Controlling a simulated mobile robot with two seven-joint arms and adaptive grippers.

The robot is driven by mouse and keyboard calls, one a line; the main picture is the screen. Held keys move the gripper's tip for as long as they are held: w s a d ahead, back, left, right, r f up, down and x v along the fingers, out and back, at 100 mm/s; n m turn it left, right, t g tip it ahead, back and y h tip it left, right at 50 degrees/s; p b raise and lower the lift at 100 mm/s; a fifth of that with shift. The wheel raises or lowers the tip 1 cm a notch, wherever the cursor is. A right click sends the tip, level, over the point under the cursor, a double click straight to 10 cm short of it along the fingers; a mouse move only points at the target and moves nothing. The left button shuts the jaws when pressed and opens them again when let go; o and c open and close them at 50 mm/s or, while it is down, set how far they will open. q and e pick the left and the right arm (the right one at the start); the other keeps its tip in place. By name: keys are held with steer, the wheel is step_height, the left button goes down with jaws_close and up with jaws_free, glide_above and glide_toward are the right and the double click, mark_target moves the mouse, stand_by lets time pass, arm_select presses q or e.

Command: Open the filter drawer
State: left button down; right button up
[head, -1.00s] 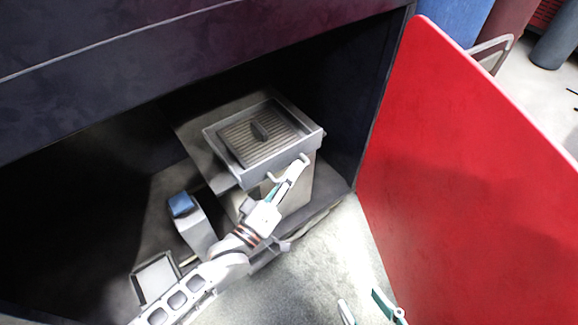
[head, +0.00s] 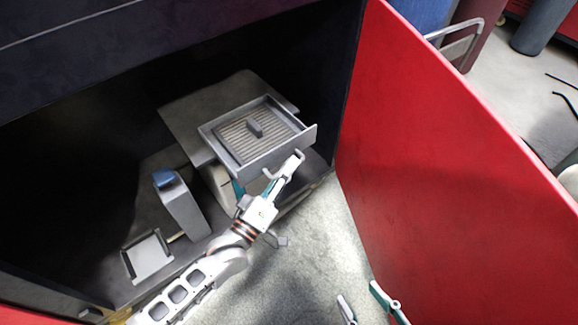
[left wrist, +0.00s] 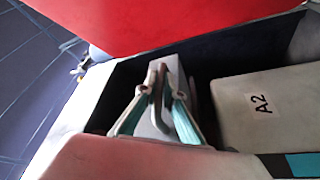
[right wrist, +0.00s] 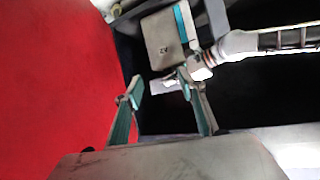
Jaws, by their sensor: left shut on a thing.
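The filter drawer (head: 222,150) is a grey tray holding a ribbed filter with a dark grip on top. It stands partly out of its housing (head: 190,105) inside the dark cabinet. Its handle (head: 268,174) is a light bar on the front face. My left gripper (head: 292,164) is shut on this handle; its fingers (left wrist: 155,78) also show close together in the left wrist view. My right gripper (head: 365,298) is open and empty, low in front of the cabinet. Its fingers (right wrist: 160,90) stand apart in the right wrist view.
A red door panel (head: 450,150) stands open to the right. A blue-topped grey unit (head: 182,205) and a small grey tray (head: 149,258) are left of the housing. A pale box face labelled A2 (left wrist: 285,122) shows in the left wrist view. Floor in front is clear.

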arm_select(q)
steer(key=shift+w+a, duration=0.1)
steer(key=c, duration=2.4)
jaws_free()
steer(key=shift+c, duration=0.2)
steer(key=shift+f, duration=0.1)
steer(key=v, duration=1.2)
